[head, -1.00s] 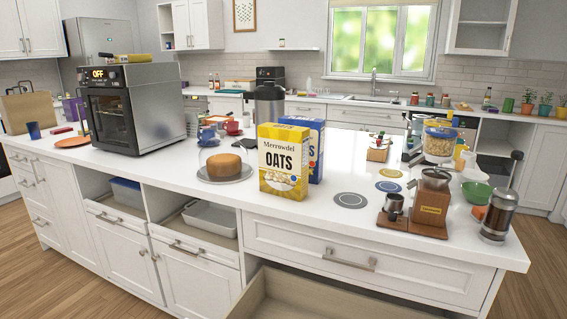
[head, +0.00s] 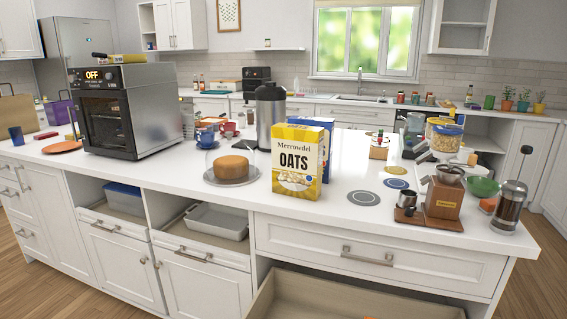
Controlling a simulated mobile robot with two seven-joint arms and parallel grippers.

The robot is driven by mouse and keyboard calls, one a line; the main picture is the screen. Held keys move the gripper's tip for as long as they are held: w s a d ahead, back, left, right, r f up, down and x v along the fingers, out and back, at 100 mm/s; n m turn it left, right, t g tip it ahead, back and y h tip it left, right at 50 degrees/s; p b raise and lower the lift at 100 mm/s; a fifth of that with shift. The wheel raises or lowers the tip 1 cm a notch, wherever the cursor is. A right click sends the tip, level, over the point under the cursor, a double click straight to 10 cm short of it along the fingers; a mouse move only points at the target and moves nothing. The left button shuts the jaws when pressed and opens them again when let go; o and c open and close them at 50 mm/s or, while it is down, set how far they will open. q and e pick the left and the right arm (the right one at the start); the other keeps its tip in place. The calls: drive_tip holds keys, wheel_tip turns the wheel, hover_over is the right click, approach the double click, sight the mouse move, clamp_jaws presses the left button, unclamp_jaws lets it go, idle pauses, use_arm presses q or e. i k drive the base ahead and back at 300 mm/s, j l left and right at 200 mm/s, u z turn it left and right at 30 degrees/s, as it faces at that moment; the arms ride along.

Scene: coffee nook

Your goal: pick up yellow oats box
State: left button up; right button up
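The yellow oats box (head: 297,160) stands upright on the white island counter, near its front edge, with its "OATS" label facing me. A blue box (head: 326,138) stands right behind it and is partly hidden by it. Neither of my grippers shows in the head view.
A cake under a clear dome (head: 231,168) stands just left of the oats box, with a steel dispenser (head: 270,115) behind. Round coasters (head: 364,198) and a wooden coffee grinder (head: 444,196) are to the right. An open drawer (head: 330,290) juts out below the counter front.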

sight(296, 150)
drive_tip(key=j+z, duration=0.3)
drive_tip(key=j, duration=1.6)
drive_tip(key=i+j, duration=0.15)
drive_tip(key=j, duration=0.15)
drive_tip(key=i+j+z, duration=0.15)
drive_tip(key=j, duration=0.45)
drive_tip(key=i+j+z, duration=0.25)
drive_tip(key=i+j, duration=0.45)
drive_tip(key=j, duration=0.15)
